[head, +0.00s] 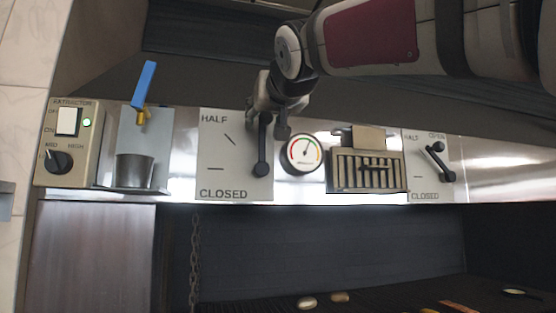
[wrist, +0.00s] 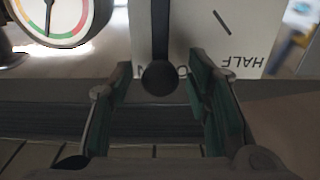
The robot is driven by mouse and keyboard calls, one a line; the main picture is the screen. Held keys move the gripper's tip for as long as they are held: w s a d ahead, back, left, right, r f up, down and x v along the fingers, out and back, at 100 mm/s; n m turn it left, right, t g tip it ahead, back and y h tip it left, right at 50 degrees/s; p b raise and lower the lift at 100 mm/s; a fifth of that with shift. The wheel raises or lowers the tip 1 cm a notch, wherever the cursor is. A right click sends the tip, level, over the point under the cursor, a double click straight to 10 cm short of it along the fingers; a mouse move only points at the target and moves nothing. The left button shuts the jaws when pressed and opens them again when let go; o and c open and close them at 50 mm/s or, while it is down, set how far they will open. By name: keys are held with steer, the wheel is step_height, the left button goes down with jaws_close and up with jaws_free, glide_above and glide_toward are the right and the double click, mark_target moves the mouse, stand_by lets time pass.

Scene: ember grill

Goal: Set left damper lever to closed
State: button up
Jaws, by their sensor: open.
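The left damper plate (head: 222,150) is light, with HALF and CLOSED labels and tick marks. Its black lever (head: 262,148) points almost straight up from a low right pivot, away from the CLOSED mark. My gripper (head: 272,125) is at the lever's upper end and partly hides the plate's top right corner. In the wrist view, which shows the plate upside down, the lever's round knob (wrist: 161,78) sits between the green-padded fingers of my open gripper (wrist: 160,88). Gaps show on both sides of the knob.
A round gauge (head: 305,153) is just right of the plate. A slotted box (head: 366,170) and the right damper plate (head: 420,188) lie farther right. A metal cup (head: 134,170), a blue-handled tap (head: 143,85) and a switch panel (head: 68,145) are left. The grill opening is below.

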steer(key=shift+w, duration=0.1)
steer(key=shift+c, duration=0.6)
jaws_close()
steer(key=shift+a, duration=0.1)
steer(key=shift+s+a+f+n+b, duration=0.65)
steer(key=shift+a+f+n, duration=1.1)
steer(key=shift+n, duration=1.25)
steer(key=shift+s+a+f+n+b, duration=0.35)
steer(key=shift+a+f+n+b, duration=0.65)
steer(key=shift+a+f+n, duration=1.4)
steer(key=shift+s+a+f+n+b, duration=0.5)
steer(key=shift+a+f+n+b, duration=0.6)
steer(key=shift+n, duration=2.5)
steer(key=shift+d+f+p, duration=0.15)
steer(key=shift+f+p, duration=0.15)
